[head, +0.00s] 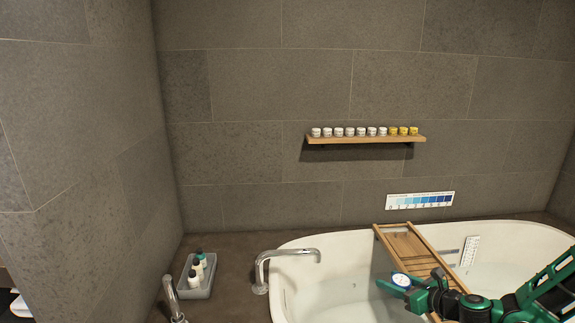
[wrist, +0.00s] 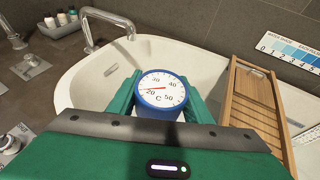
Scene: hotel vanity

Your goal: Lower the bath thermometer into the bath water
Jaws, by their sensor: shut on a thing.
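The bath thermometer (wrist: 162,91) has a round white dial with a blue rim, marked in degrees C. My gripper (wrist: 160,100) is shut on it, with a green finger on each side of the dial. In the head view the thermometer (head: 401,280) shows at the tip of my green gripper (head: 400,286), over the tub. The white bathtub (head: 300,244) holds clear water (head: 345,290). The thermometer appears to be above the water in the wrist view, left of the wooden caddy. Its lower part is hidden by my gripper.
A wooden bath caddy (head: 393,243) lies across the tub close to my gripper. A curved faucet (head: 290,253) reaches over the tub's left end. A grey tray of bottles (head: 197,275) stands left. A colour scale (head: 420,200) is on the wall.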

